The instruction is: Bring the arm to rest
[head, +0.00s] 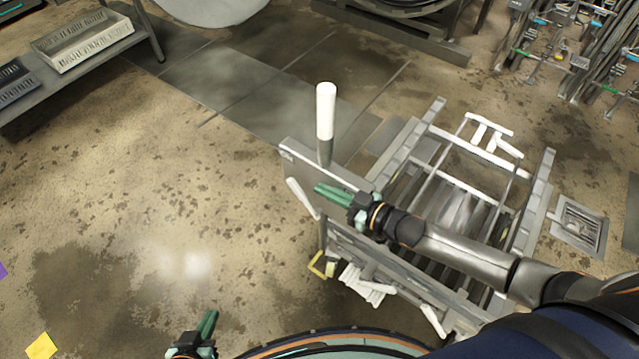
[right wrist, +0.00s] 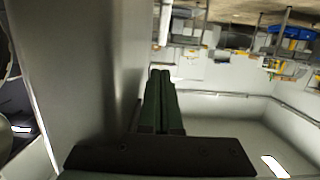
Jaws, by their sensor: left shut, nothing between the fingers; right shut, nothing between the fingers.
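My right arm reaches in from the lower right in the head view, over a grey metal cart frame. My right gripper (head: 330,191) is shut and empty, its green fingers pointing left beside a grey panel on the cart. In the right wrist view the shut green fingers (right wrist: 161,88) sit close beside a grey metal surface (right wrist: 85,70); I cannot tell whether they touch it. My left gripper (head: 210,320) is low in the head view, shut and empty, pointing up above the floor near my base.
The cart (head: 432,130) has rails, rollers and an upright post with a white grip (head: 326,110). A bench (head: 95,65) with grey trays (head: 83,41) stands at upper left. A floor drain (head: 580,225) lies right of the cart.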

